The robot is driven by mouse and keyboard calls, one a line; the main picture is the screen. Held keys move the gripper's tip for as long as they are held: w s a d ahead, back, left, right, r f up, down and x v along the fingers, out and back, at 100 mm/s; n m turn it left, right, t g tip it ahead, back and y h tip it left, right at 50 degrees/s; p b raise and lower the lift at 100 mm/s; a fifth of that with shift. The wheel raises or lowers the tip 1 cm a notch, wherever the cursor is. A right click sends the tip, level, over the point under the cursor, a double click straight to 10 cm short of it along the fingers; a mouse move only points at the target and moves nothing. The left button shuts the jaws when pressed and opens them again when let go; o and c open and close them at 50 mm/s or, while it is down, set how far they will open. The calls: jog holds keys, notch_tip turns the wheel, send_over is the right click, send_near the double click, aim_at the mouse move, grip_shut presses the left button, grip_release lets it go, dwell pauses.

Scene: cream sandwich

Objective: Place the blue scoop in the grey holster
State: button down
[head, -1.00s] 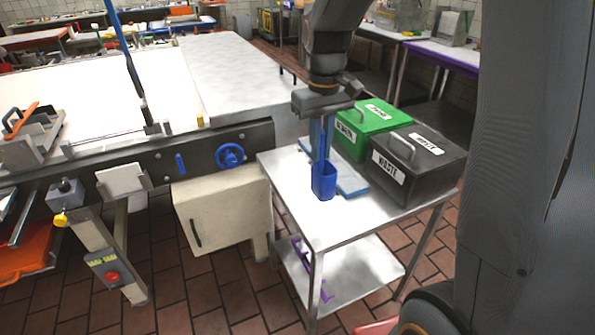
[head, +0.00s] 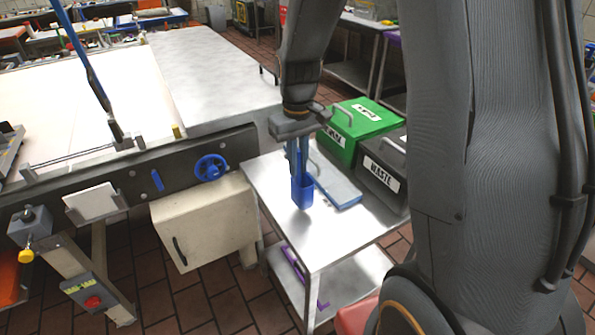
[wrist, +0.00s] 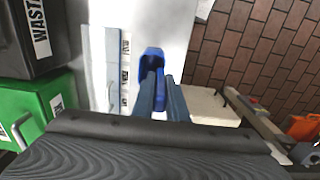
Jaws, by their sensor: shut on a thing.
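The blue scoop (head: 302,193) hangs below my gripper (head: 298,165) in the head view, over the metal trolley top. My gripper points down and is shut on the scoop's upper part, with its fingers partly hiding the handle. The scoop also shows in the wrist view (wrist: 153,59), just beyond the fingers (wrist: 161,95). I cannot tell from these views whether it touches the trolley. I cannot make out a grey holster for certain in either view.
The trolley (head: 268,187) carries a blue board (head: 338,187) right of the scoop, with a green bin (head: 345,148) and a black waste bin (head: 405,160) behind. A long machine with a blue handwheel (head: 211,167) stands left. Tiled floor (head: 215,300) lies in front.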

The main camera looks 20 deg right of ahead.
aim_at(298, 183)
jog(key=shift+f+p, duration=0.3)
jog(key=shift+f, duration=1.4)
jog(key=c, duration=1.8)
grip_release()
jog(key=shift+o, duration=0.2)
jog(key=shift+r, duration=0.1)
